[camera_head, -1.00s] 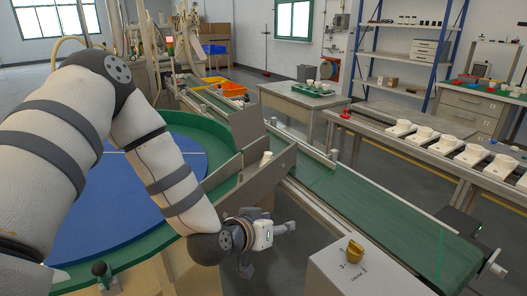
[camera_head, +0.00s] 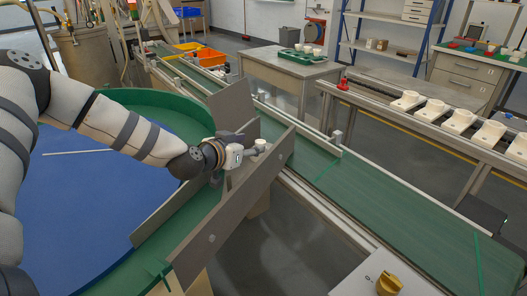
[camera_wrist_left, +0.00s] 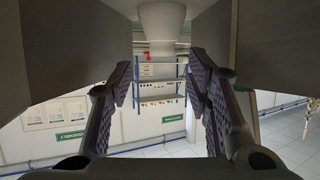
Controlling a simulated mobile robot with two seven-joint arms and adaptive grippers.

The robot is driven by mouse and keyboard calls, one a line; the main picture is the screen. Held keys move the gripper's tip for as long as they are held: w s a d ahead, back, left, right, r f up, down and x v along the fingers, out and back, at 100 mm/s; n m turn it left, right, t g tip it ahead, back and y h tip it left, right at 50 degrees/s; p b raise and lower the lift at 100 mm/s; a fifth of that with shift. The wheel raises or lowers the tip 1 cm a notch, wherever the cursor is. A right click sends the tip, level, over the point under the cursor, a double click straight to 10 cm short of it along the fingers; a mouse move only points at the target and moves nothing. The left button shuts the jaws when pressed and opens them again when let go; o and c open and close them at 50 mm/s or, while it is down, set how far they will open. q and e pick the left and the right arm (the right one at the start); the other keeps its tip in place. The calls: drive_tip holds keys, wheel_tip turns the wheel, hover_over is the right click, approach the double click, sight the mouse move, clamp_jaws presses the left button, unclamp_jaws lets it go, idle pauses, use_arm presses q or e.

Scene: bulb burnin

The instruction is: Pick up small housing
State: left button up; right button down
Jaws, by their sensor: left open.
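The small housing (camera_head: 260,145) is a cream, cup-like piece in the grey-walled chute at the edge of the round green-rimmed table. My left gripper (camera_head: 248,152) is at the chute, its fingers pointing at the housing from the left. In the left wrist view the housing (camera_wrist_left: 162,25) shows at the top centre, beyond the fingers and in line with the gap between them. The gripper (camera_wrist_left: 163,85) is open, with nothing between its pads. Whether a fingertip touches the housing cannot be told. My right gripper is not in view.
Grey chute walls (camera_head: 232,208) stand close on both sides of the gripper. A green conveyor (camera_head: 400,200) runs past on the right. Several white housings (camera_head: 459,121) sit on a far rail.

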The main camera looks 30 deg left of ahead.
sight(258, 143)
use_arm(q)
drive_tip(key=x, duration=0.2)
drive_tip(key=b+x, duration=0.1)
drive_tip(key=x, duration=0.4)
drive_tip(key=shift+s+a+f+b, duration=0.15)
drive_tip(key=shift+f+b, duration=0.2)
drive_tip(key=shift+b, duration=0.05)
drive_tip(key=shift+w+r, duration=0.15)
drive_tip(key=shift+w, duration=0.1)
drive_tip(key=shift+r, duration=0.2)
drive_tip(key=shift+c, duration=0.2)
drive_tip(key=c, duration=0.8)
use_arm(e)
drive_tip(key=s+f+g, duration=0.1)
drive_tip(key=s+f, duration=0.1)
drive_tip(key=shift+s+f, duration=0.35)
